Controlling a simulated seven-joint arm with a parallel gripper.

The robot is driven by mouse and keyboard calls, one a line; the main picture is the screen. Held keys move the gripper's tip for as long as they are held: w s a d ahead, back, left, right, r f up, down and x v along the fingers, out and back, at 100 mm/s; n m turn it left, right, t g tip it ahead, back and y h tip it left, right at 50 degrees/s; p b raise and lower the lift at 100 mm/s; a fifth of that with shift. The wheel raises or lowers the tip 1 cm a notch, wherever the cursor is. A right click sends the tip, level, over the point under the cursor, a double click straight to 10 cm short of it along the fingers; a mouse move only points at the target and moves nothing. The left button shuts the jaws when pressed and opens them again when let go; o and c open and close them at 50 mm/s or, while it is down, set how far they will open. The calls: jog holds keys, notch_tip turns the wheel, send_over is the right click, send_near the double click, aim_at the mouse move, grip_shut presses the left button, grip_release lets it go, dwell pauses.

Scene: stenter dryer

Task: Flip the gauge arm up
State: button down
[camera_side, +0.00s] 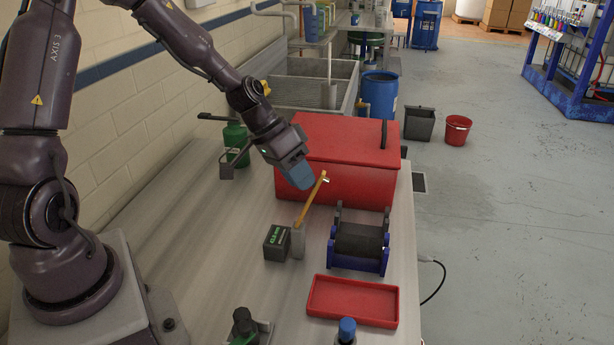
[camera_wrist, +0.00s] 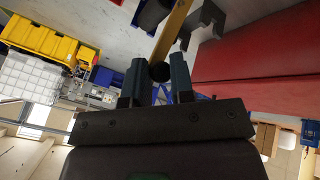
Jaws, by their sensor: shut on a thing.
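The gauge arm (camera_side: 311,202) is a slim orange-yellow bar. It rises at a slant from a grey post (camera_side: 298,241) beside a small dark box with a green readout (camera_side: 277,242). A small pale piece shows at its upper tip. My gripper (camera_side: 309,183) is at the bar's upper end, with its blue-grey fingers reaching down from the upper left. In the wrist view, the fingers (camera_wrist: 159,80) stand on both sides of a dark round knob (camera_wrist: 160,72) at the end of the yellow bar (camera_wrist: 173,32). My gripper is shut on this end; the exact contact is partly hidden.
A large red box (camera_side: 345,150) stands close behind my gripper. A dark roller on a blue stand (camera_side: 358,240) is right of the post, with a red tray (camera_side: 352,302) in front. A green bottle (camera_side: 236,143) stands at the back left. The bench is clear left of the readout box.

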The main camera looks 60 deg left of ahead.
jog(key=shift+s+a+f, duration=0.25)
jog(key=shift+s+a, duration=0.1)
jog(key=shift+a, duration=0.1)
jog(key=shift+s+a+f, duration=0.2)
jog(key=shift+s+a, duration=0.15)
jog(key=shift+a, duration=0.1)
jog(key=c, duration=1)
grip_release()
jog(key=shift+r, duration=0.1)
jog(key=v, duration=1.2)
jog(key=shift+s+r, duration=0.1)
jog(key=shift+r, duration=0.3)
